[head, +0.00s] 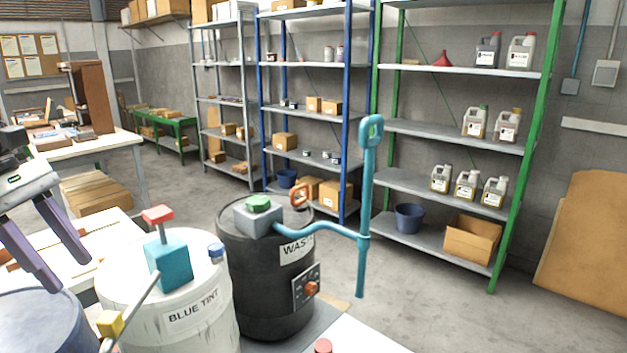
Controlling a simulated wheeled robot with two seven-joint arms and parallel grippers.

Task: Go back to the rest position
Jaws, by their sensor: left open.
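My left gripper (67,276) hangs at the left edge of the head view with its two purple-grey fingers apart, pointing down and to the right. Nothing shows between the fingers. It is left of the white "BLUE TINT" drum (191,312), which has a teal block (169,264) with a red handle on top. In the picture the fingertips lie near the rim of a dark blue-grey drum (38,322) at the lower left; I cannot tell the gap. My right gripper is not in view. No buffing brush can be made out.
A black "WASTE" drum (254,285) stands right of the white drum, with a teal pipe (365,200) rising beside it. Shelves with jugs and boxes line the back wall. A workbench (95,150) stands at the left. The floor (440,310) at right is clear.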

